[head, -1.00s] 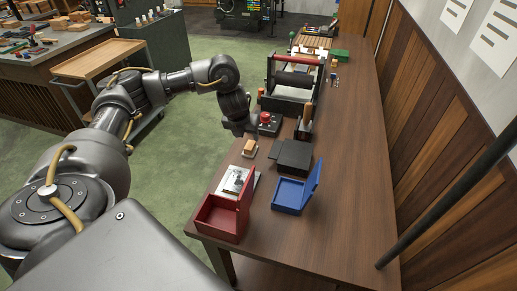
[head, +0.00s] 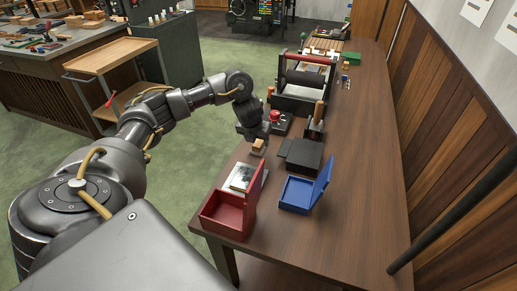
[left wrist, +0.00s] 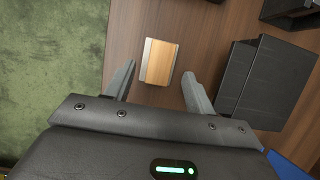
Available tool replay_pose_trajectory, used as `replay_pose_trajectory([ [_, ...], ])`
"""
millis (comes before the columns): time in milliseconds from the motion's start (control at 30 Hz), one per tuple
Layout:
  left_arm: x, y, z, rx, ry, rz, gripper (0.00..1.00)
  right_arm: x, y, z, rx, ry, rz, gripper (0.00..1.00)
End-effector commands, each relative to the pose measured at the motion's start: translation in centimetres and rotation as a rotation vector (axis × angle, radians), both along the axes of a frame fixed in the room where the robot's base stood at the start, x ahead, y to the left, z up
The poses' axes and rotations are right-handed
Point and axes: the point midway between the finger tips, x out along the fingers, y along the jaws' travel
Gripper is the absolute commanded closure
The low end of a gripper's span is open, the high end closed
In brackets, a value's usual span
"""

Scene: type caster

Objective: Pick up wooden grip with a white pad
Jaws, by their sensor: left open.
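The wooden grip with a white pad (left wrist: 160,62) lies on the table near its left edge, below my left gripper. In the left wrist view its wooden top faces up, with a pale strip along its left side. My left gripper (left wrist: 156,85) is open, with one finger on each side of the grip's near end and nothing between them held. In the head view the grip (head: 258,146) shows just under the gripper (head: 256,138), partly covered by it. My right gripper is not in view.
A black box (head: 303,154) stands right of the grip. An open red box (head: 228,212) and an open blue box (head: 298,194) are nearer. A red-knobbed device (head: 281,122) and a roller press (head: 303,85) stand behind. The table's right side (head: 365,170) is clear.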

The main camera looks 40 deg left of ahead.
Motion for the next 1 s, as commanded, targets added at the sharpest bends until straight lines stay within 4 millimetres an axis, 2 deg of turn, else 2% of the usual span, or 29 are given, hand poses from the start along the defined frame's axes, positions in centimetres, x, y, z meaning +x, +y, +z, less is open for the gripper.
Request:
replay_pose_trajectory([
  [200, 1.0, 0.5, -2.3, 0.002, 0.002, 0.002, 0.45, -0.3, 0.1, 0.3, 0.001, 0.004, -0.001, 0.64],
  [467, 1.1, 0.5, -2.6, 0.002, -0.001, -0.001, 0.45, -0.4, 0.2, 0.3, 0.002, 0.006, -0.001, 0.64],
  [833, 1.1, 0.5, -2.5, 0.001, -0.001, 0.0, 0.93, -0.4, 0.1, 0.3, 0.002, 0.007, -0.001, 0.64],
  [1000, 1.1, 0.5, -2.5, 0.002, -0.002, 0.0, 0.95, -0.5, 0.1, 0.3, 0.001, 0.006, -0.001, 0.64],
])
